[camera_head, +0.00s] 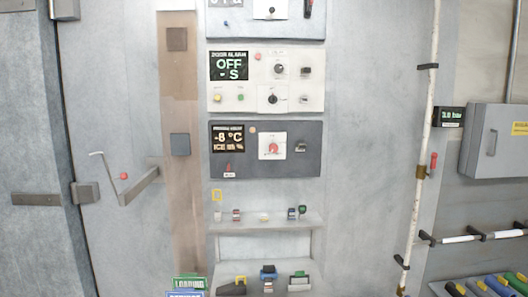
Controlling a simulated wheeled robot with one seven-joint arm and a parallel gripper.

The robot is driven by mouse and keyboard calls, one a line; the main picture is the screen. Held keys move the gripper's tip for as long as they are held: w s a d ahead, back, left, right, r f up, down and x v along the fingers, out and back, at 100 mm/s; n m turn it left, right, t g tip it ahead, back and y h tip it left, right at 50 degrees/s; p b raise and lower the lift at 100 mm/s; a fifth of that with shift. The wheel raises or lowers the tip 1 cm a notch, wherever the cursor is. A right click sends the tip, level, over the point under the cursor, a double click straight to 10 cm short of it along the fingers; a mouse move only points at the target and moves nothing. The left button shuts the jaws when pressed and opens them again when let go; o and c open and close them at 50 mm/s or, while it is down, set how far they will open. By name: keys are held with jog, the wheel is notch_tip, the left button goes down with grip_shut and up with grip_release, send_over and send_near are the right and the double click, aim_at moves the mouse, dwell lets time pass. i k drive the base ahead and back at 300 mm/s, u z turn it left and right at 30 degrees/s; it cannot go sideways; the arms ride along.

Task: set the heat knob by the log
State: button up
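A dark grey panel (309,164) is fixed on the wall at the centre. Its display (228,139) reads "-8 °C" with "ICE" below; the heading above is too small to read surely. A red knob (272,147) sits on a white plate right of this display; its exact setting is too small to tell. A red-tipped switch (229,169) is below the display. No log sheet can be made out for certain. My gripper is not in view.
A white panel (315,94) above has an "OFF" display and two dark knobs. Below, a shelf (250,226) holds several small items, and a lower shelf holds more. A handled door (110,120) is at left, a white pipe (424,110) and grey box (497,140) at right.

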aim_at(273, 147)
jog(key=z, duration=0.75)
jog(key=i, duration=1.6)
jog(key=u, duration=3.3)
